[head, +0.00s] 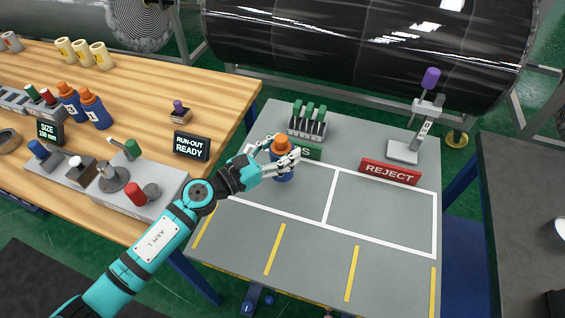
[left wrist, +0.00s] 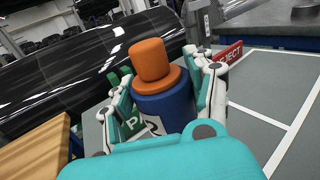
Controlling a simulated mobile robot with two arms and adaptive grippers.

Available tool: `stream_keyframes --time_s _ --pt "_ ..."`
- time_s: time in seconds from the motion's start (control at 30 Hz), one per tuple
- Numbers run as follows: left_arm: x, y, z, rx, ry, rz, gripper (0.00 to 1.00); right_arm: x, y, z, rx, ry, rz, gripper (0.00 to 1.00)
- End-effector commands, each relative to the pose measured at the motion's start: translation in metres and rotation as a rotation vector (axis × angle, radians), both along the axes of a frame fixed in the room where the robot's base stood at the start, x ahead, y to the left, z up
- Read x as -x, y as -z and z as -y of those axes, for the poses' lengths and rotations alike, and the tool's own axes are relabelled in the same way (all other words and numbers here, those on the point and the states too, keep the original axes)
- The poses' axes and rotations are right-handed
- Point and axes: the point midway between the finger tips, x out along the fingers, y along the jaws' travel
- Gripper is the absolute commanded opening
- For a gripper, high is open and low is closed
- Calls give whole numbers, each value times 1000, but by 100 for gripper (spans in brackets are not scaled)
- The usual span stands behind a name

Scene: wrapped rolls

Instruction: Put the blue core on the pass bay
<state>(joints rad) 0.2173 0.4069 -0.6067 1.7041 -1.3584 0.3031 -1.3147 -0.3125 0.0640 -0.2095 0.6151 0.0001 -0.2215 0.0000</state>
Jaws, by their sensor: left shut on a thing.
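The blue core (head: 283,176) has a blue body with an orange top and a white label; it also shows in the left wrist view (left wrist: 165,108). My left gripper (head: 279,160) is shut on it, one finger on each side. The core is upright at the back of the pass bay (head: 306,200), the left white-outlined rectangle, in front of the green pass sign (head: 309,152). The sign is partly hidden by the core and gripper. I cannot tell whether the core's base touches the surface. My right gripper is not in view.
Right of it is the empty reject bay (head: 385,212) with its red sign (head: 390,172). A rack of green-handled tools (head: 307,122) and a grey stand (head: 405,150) are behind. Two similar blue-and-orange cores (head: 96,110) stand on the wooden table (head: 165,90) at left.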

Motion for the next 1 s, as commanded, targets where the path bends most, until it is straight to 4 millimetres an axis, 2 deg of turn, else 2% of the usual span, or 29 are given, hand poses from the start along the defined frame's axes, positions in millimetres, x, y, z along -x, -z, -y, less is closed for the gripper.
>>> stream_keyframes --time_s 0.03,0.2,0.37,0.63,0.67,0.83,1.0 --pt "0 11 0 4 -2 -3 17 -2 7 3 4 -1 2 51" --pt "0 31 0 3 -1 -3 17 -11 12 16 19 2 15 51" --pt "0 32 0 2 -1 1 17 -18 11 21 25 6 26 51" --pt "0 37 0 1 0 1 17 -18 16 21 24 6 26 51" --pt "0 38 0 0 0 0 56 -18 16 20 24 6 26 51" --pt "0 36 0 -1 0 -1 78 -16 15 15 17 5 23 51" --pt "0 36 0 -1 -1 -1 79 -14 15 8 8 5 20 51"
